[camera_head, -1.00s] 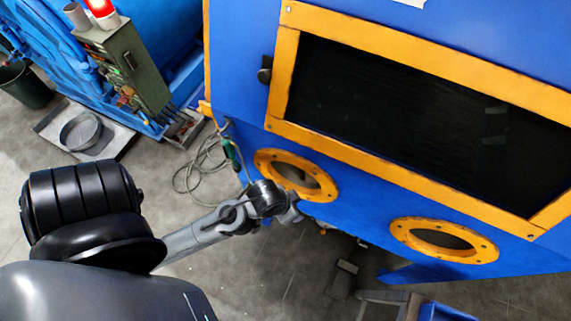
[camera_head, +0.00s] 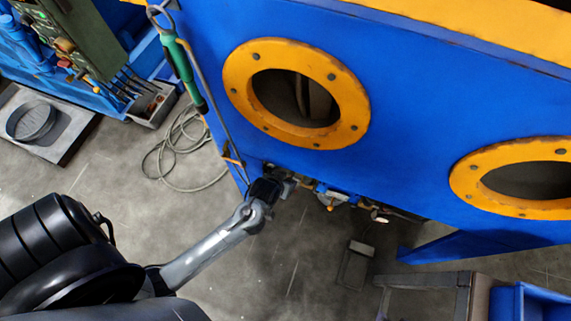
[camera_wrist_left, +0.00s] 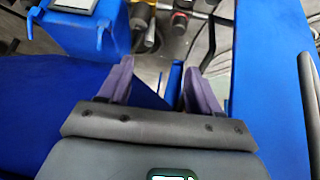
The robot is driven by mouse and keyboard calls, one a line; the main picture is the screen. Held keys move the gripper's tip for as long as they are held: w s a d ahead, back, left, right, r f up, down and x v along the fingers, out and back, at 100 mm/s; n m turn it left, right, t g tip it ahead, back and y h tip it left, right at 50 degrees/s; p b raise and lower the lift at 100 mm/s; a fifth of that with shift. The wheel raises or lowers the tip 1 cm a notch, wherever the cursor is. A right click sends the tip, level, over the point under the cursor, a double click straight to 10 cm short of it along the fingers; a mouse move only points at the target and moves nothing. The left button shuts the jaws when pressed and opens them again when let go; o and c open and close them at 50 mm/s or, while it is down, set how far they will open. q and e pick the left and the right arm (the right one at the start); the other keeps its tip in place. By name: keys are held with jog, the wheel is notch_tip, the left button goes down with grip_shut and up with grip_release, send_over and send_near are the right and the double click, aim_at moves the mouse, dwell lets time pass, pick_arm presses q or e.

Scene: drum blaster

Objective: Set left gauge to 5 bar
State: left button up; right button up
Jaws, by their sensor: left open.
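No gauge face can be made out in either view. Small fittings (camera_head: 330,201) with an orange-yellow part hang under the lower edge of the blue blast cabinet (camera_head: 410,130). Yellow and metal fittings (camera_wrist_left: 142,17) also show beyond my fingers in the wrist view. My left gripper (camera_head: 287,186) is at the cabinet's lower left edge, just left of these fittings. In the wrist view its two purple-grey fingers (camera_wrist_left: 157,75) are apart, with nothing held between them. My right gripper is not in view.
Two orange-ringed ports (camera_head: 345,95) (camera_head: 462,185) sit on the cabinet front. A green-handled tool (camera_head: 182,72) hangs at its left, above a coiled cable (camera_head: 165,160). A grey stand (camera_head: 425,282) and a blue bin (camera_head: 530,300) are at lower right. Floor below the gripper is clear.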

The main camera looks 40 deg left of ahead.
aim_at(288, 171)
pick_arm(q)
jog(key=w+a+f+n+y+b, duration=0.1)
jog(key=w+a+f+b, duration=0.1)
jog(key=f, duration=0.4)
jog(key=w+a+f+n+y+b, duration=0.1)
jog(key=w+a+f+b, duration=0.1)
jog(key=w+f+b, duration=0.2)
jog(key=w+a+f+y+b, duration=0.1)
jog(key=w+a+f+b, duration=0.1)
jog(key=f, duration=0.6)
jog(key=shift+w+a+f+n+t+y+b, duration=0.1)
jog(key=shift+w+a+n+t+y+b, duration=0.1)
jog(key=shift+w+b, duration=0.25)
jog(key=shift+w+a+f+n+t+y+b, duration=0.1)
jog(key=shift+w+a+n+t+b, duration=0.1)
jog(key=shift+w+b, duration=0.25)
jog(key=shift+w+a+f+b, duration=0.2)
jog(key=shift+w+f+b, duration=0.1)
jog(key=shift+w+f, duration=0.1)
